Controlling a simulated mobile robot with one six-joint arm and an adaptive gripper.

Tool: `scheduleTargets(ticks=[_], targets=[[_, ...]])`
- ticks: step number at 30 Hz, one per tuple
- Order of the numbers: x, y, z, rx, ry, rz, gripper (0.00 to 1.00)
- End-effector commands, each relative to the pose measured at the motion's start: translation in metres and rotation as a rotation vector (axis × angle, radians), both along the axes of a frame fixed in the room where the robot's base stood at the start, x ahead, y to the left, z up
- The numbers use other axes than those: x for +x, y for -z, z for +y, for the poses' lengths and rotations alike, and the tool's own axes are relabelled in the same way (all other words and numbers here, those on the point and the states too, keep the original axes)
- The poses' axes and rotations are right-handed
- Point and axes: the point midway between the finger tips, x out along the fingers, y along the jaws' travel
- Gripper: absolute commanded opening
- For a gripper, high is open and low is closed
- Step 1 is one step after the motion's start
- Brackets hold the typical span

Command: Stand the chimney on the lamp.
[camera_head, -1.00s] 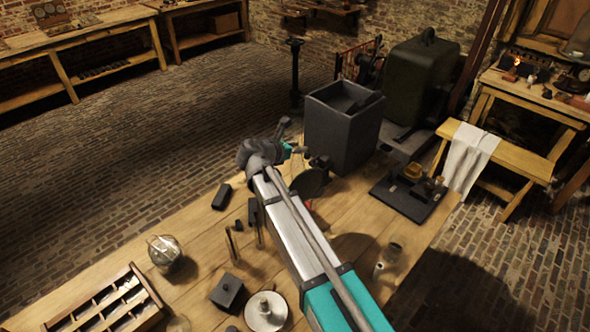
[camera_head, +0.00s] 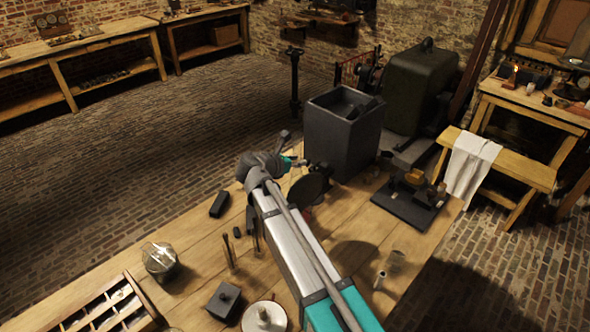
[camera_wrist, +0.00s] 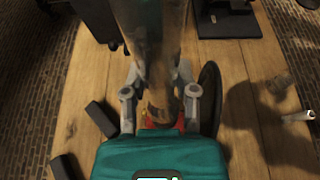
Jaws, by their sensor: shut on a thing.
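A clear glass chimney (camera_wrist: 150,28) stands between the fingers of my gripper (camera_wrist: 160,94) in the wrist view. My gripper is shut on it, and the glass extends up past the top edge of that view. In the head view my gripper (camera_head: 292,164) is over the table, left of the dark grey bin, and the chimney there is too faint to trace. Brown and red parts (camera_wrist: 178,122) show low between the fingers in the wrist view. They may belong to the lamp, but the gripper hides most of them. I cannot tell whether the chimney touches the lamp.
A dark round disc (camera_head: 315,185) stands close right of my gripper. Beyond it are the dark grey bin (camera_head: 340,130) and a black board (camera_head: 405,207). A small metal cylinder (camera_head: 380,280), a glass jar (camera_head: 160,257) and a compartment tray (camera_head: 135,290) stand on the table.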

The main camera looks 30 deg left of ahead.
Motion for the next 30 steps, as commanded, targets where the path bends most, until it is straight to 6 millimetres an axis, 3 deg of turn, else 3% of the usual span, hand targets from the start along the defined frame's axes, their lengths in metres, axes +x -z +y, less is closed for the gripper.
scheduleTargets(ticks=[10, 29, 30], targets=[[0.000, 0.029, 0.000, 0.000, -0.001, 0.000, 0.00], [-0.001, 0.035, 0.001, -0.001, -0.001, 0.000, 0.00], [-0.001, 0.034, 0.001, -0.001, -0.001, 0.000, 0.45]])
